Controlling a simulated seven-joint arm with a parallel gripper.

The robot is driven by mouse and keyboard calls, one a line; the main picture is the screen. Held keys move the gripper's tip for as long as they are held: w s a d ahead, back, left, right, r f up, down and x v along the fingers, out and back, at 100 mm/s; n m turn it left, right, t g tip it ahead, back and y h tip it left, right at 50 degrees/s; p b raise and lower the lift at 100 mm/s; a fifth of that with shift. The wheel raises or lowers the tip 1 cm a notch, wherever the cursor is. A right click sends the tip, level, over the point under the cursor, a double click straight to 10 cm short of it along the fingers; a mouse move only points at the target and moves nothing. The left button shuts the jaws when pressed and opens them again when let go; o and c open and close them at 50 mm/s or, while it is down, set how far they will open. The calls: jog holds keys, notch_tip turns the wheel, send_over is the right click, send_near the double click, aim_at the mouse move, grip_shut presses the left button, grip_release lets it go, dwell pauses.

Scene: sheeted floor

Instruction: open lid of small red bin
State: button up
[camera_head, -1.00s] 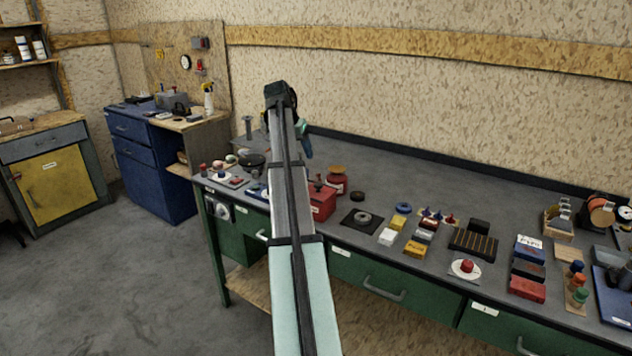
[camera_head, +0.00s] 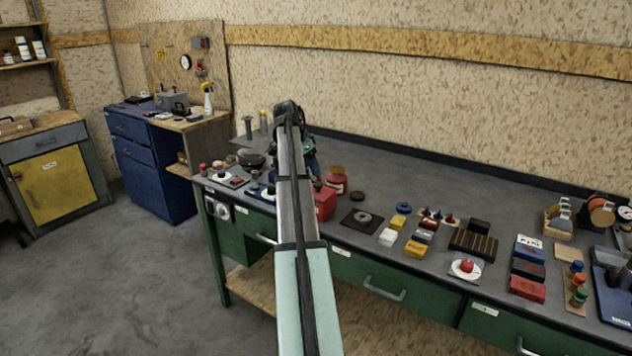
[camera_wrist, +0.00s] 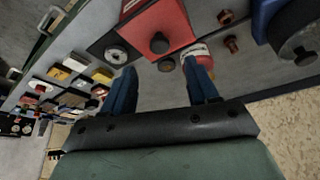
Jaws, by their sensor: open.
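The small red bin (camera_head: 325,204) stands near the front edge of the green workbench, partly hidden by my arm in the head view. The wrist view shows its red top (camera_wrist: 150,18) with a dark round knob (camera_wrist: 159,43); the lid looks closed. My gripper (camera_wrist: 161,68) is open and empty, its two blue fingers apart, with the knob beyond and between the fingertips in the picture. I see no contact with the knob. In the head view my gripper (camera_head: 313,170) is just above and behind the bin, mostly hidden by the arm.
A red canister (camera_head: 337,183) with a white label stands close beside the bin; it shows near the right finger in the wrist view (camera_wrist: 194,49). A dark square plate with a ring (camera_head: 362,219) lies right of the bin. Several small items crowd the bench; its back strip is clearer.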

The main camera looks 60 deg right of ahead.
aim_at(318, 184)
jog(key=x, duration=0.7)
jog(key=shift+f, duration=0.1)
grip_shut()
dwell(0.5)
